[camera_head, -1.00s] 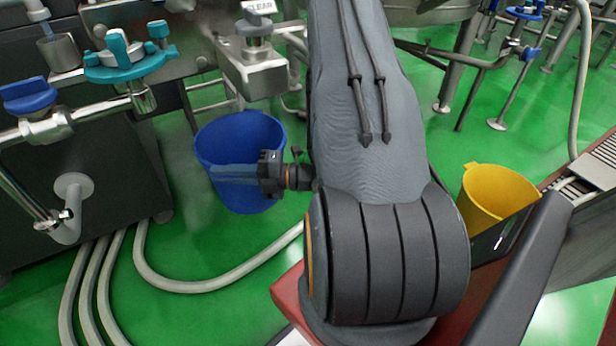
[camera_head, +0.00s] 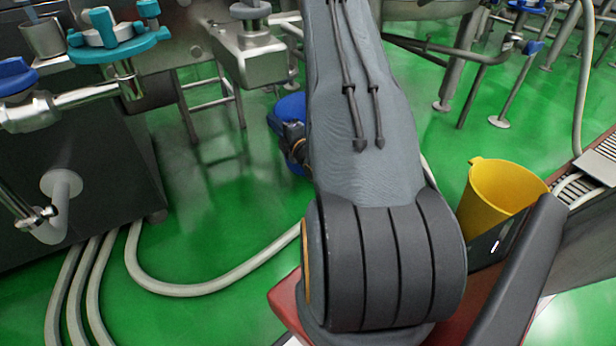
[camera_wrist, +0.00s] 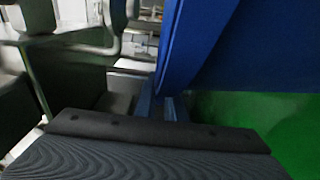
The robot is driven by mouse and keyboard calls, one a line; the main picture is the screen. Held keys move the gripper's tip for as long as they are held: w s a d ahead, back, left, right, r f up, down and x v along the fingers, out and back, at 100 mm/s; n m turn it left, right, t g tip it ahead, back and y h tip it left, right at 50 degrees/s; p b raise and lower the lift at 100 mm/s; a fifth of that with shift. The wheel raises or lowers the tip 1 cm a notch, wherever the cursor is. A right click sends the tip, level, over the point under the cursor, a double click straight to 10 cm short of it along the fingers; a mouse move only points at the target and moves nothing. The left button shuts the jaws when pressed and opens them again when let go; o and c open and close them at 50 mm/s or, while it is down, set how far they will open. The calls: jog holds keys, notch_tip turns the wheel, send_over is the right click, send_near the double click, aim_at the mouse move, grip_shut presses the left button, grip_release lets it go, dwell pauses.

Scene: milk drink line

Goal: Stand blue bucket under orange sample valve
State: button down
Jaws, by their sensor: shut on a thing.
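The blue bucket (camera_head: 290,106) is mostly hidden behind my arm in the head view. Only part of its left side and rim shows. My gripper (camera_head: 294,143) is beside it, partly hidden by the arm. In the wrist view the bucket's blue wall (camera_wrist: 265,50) fills the upper right. There my gripper's fingers (camera_wrist: 167,108) are shut on the bucket. The bucket's base is hidden, so I cannot tell its height above the floor. I see no orange sample valve in either view.
A teal-handled valve (camera_head: 112,38) and a blue-handled valve (camera_head: 14,78) are at the left on pipes. A steel block fitting (camera_head: 248,52) juts out at top centre. A yellow bucket (camera_head: 497,198) stands at right. Hoses (camera_head: 195,289) lie on open green floor.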

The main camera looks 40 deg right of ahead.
jog(key=shift+d, duration=0.4)
jog(key=shift+d+f+h, duration=0.1)
jog(key=shift+f+h, duration=0.2)
jog(key=shift+f, duration=0.05)
notch_tip(320, 180, down, 9)
jog(key=b, duration=0.5)
jog(key=shift+f+b, duration=0.15)
jog(key=shift+b, duration=0.25)
jog(key=shift+f, duration=0.2)
jog(key=c, duration=1.8)
grip_release()
jog(key=shift+c, duration=0.2)
jog(key=s+a+p, duration=0.2)
jog(key=s+p, duration=0.3)
jog(key=s, duration=0.6)
jog(key=shift+s+a+r, duration=0.15)
jog(key=shift+s+a, duration=0.05)
jog(key=shift+s, duration=0.2)
